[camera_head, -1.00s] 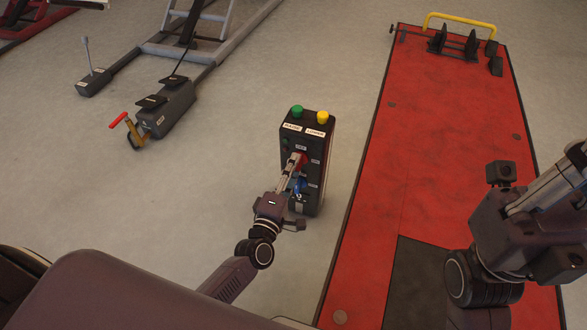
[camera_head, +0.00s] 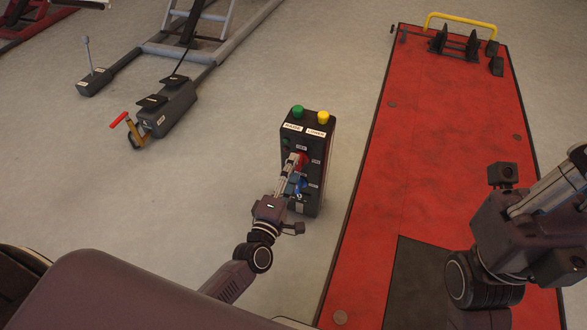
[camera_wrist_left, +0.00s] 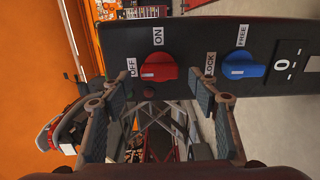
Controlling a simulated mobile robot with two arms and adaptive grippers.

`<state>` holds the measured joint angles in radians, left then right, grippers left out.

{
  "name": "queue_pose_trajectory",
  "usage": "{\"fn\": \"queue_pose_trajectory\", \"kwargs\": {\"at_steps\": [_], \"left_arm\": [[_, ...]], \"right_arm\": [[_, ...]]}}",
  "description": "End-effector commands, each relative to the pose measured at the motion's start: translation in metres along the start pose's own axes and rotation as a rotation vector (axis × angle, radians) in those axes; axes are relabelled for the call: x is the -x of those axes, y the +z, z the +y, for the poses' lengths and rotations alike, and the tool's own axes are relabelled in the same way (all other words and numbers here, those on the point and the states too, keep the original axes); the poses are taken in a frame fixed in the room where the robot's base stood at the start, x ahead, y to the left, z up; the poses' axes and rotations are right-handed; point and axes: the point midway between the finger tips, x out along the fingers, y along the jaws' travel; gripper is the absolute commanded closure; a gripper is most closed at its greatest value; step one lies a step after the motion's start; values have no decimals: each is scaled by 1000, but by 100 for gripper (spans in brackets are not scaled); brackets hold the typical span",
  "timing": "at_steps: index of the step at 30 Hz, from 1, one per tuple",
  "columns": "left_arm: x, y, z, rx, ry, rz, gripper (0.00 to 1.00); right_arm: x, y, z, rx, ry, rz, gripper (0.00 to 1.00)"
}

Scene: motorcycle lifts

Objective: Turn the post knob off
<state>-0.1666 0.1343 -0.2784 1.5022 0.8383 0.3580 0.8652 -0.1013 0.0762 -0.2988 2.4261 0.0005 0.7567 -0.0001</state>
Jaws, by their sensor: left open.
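The dark control post (camera_head: 312,155) stands on the floor left of the red lift. Its red knob (camera_head: 302,160) is partly covered by my left gripper (camera_head: 293,160) in the head view. In the left wrist view the red knob (camera_wrist_left: 158,67) has OFF at its left and ON above. Its handle lies roughly level, with a pale mark facing left. My left gripper (camera_wrist_left: 160,98) is open, with a finger at each side of the knob and a gap to it. My right gripper (camera_head: 570,165) is at the right edge; its fingers are unclear.
A blue knob (camera_wrist_left: 243,68), labelled LOCK and FREE, sits beside the red one. A green button (camera_head: 297,111) and a yellow button (camera_head: 323,117) top the post. The red lift platform (camera_head: 440,130) lies right.

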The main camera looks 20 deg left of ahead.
Motion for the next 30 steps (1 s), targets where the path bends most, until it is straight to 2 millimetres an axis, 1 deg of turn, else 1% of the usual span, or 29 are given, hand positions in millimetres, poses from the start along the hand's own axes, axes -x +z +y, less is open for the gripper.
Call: {"fn": "queue_pose_trajectory", "kwargs": {"at_steps": [9,15,18,21,30], "left_arm": [[61,0,-2,-2,-5,-1,45],[94,0,-1,-1,-4,-1,45],[104,0,-1,0,-3,0,45],[109,0,0,0,-2,0,45],[110,0,0,0,-1,0,45]], "right_arm": [[0,1,0,-1,-1,0,100],[0,1,0,-1,-1,0,100],[0,1,0,-1,-1,1,100],[0,1,0,-1,-1,1,100],[0,1,0,-1,-1,0,100]]}}
